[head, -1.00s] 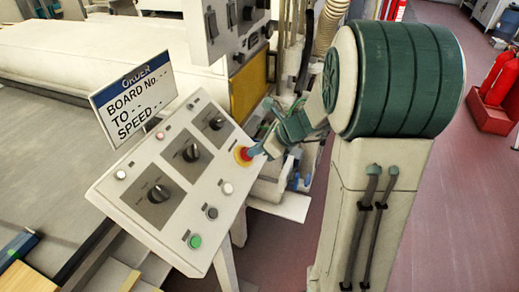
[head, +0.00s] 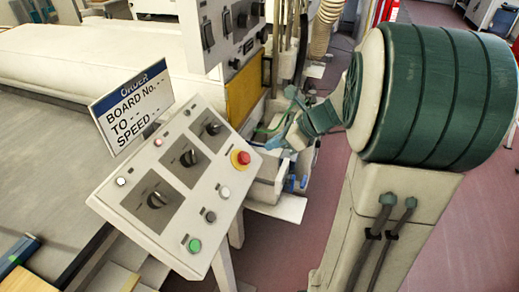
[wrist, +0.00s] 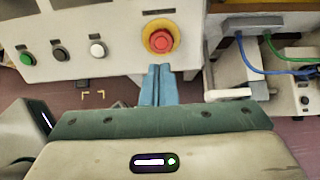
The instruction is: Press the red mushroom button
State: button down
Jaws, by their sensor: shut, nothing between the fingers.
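The red mushroom button (head: 242,157) sits on a yellow ring near the right edge of the sloped white control panel (head: 110,205). In the wrist view the red button (wrist: 161,40) is fully visible, just beyond the fingertips. My gripper (wrist: 160,68) is shut, its blue fingers together and empty, pointing at the lower edge of the yellow ring. In the head view my gripper (head: 272,143) is to the right of the button, with a visible gap between them.
The panel also carries black rotary knobs (head: 157,196), a green button (head: 194,245) and small white and black buttons. An order sign (head: 132,103) stands behind it. Blue and green cables (wrist: 262,68) lie right of the panel in the wrist view.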

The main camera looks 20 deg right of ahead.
jog(key=v, duration=0.5)
jog(key=shift+d, duration=0.1)
dwell(0.5)
jog(key=s+a+f+n+g+h, duration=0.1)
jog(key=s+a+n+h, duration=0.2)
jog(key=s+n, duration=0.5)
jog(key=s+a+f+n+g+h, duration=0.1)
jog(key=s+a+n+h, duration=0.3)
jog(key=n, duration=1.3)
jog(key=s, duration=0.4)
jog(key=shift+f, duration=0.25)
jog(key=shift+a, duration=0.1)
